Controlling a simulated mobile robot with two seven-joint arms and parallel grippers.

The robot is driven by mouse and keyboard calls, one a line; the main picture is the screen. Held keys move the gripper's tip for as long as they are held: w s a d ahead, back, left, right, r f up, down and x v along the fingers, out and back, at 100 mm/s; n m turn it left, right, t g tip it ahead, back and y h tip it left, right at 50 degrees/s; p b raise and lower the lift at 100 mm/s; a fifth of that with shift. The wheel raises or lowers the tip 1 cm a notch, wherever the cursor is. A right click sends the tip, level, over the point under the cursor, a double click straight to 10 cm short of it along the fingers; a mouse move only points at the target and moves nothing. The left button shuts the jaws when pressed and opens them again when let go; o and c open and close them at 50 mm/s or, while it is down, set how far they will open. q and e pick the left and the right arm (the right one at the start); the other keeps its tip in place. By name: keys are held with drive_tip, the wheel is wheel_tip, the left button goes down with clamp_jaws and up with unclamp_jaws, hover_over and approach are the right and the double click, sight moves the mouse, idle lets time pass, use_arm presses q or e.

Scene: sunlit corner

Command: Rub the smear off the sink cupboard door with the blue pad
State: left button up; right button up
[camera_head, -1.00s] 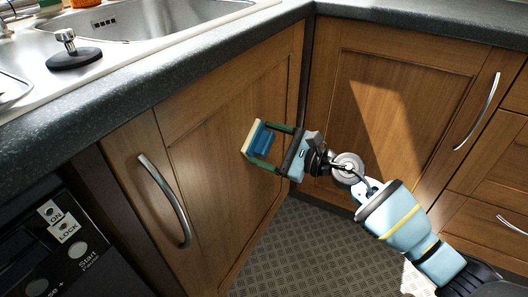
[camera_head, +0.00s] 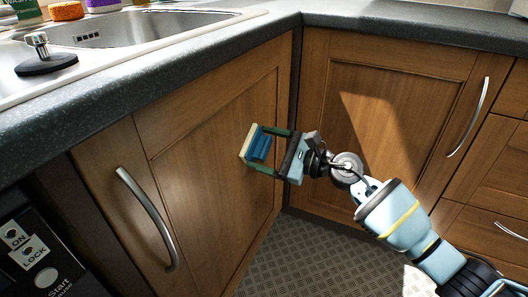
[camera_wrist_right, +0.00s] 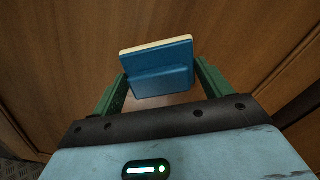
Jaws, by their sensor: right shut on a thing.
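The blue pad (camera_head: 260,147) has a blue grip and a pale cream face, which points left toward the sink cupboard door (camera_head: 200,190). My right gripper (camera_head: 262,150) is shut on the pad's grip, its green fingers on either side. In the right wrist view the pad (camera_wrist_right: 158,70) sits between the fingertips, with brown wood beyond it. The pad is close to the door, but I cannot tell whether it touches. The door is shut, with a curved metal handle (camera_head: 147,220). I cannot make out a smear on its visible surface. My left gripper is not in view.
The dark worktop (camera_head: 170,82) with the steel sink (camera_head: 150,25) overhangs the door. Another cupboard door (camera_head: 385,130) meets it at the corner on the right. A black appliance panel (camera_head: 35,250) is at lower left. The patterned floor (camera_head: 300,260) is clear.

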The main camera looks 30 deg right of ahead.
drive_tip(key=shift+w+d+f+b, duration=0.2)
drive_tip(key=shift+w+d+b, duration=0.5)
drive_tip(key=shift+d+b, duration=0.3)
drive_tip(key=shift+w+d+r+b, duration=0.15)
drive_tip(key=shift+w+d+b, duration=0.15)
drive_tip(key=shift+d, duration=0.1)
drive_tip(key=shift+s, duration=0.15)
drive_tip(key=shift+v, duration=2.9)
drive_tip(key=shift+s+d, duration=0.1)
